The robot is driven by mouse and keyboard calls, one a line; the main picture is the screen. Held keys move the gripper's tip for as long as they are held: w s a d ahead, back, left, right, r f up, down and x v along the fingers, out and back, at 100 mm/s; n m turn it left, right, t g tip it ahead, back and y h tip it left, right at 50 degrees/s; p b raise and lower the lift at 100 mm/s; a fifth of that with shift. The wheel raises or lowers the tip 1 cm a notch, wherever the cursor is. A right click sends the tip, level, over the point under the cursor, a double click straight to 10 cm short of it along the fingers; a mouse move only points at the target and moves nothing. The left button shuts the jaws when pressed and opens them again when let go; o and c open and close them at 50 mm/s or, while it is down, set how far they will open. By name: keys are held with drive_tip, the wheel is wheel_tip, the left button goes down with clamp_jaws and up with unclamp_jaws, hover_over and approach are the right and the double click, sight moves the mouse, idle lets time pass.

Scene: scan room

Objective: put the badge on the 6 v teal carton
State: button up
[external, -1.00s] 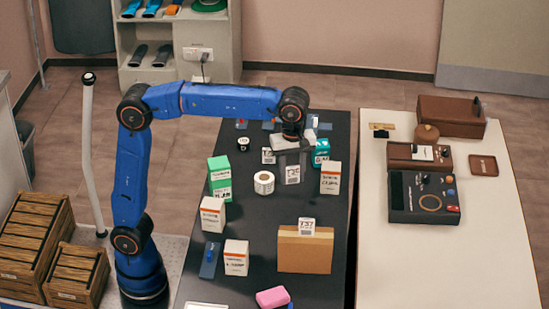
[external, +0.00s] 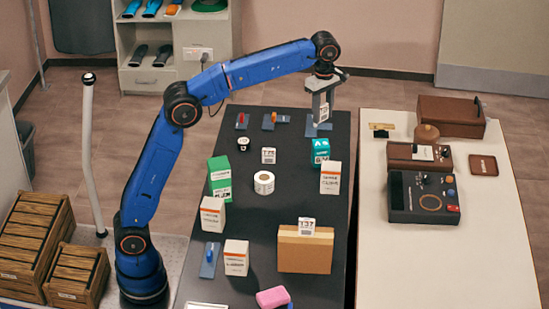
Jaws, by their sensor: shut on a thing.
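My gripper (external: 322,108) is raised over the far right part of the black table and is shut on a small white badge with dark print (external: 323,113). The fingers partly hide the badge. The teal carton (external: 320,150) stands upright on the table just below and in front of my gripper, with white markings on its face that are too small to read surely. The badge is above and behind the carton in the picture, apart from it.
The black table (external: 285,207) also bears a green carton (external: 220,185), several white cartons, a white roll (external: 264,183), a cardboard box (external: 305,250) and another printed tag (external: 268,155). Blue pads (external: 318,128) lie at its far edge. A white table (external: 445,265) stands right.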

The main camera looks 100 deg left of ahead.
sight(321, 143)
drive_tip(key=shift+f, duration=4.8)
drive_tip(key=shift+f, duration=0.1)
drive_tip(key=o, duration=1)
wheel_tip(321, 143, up, 12)
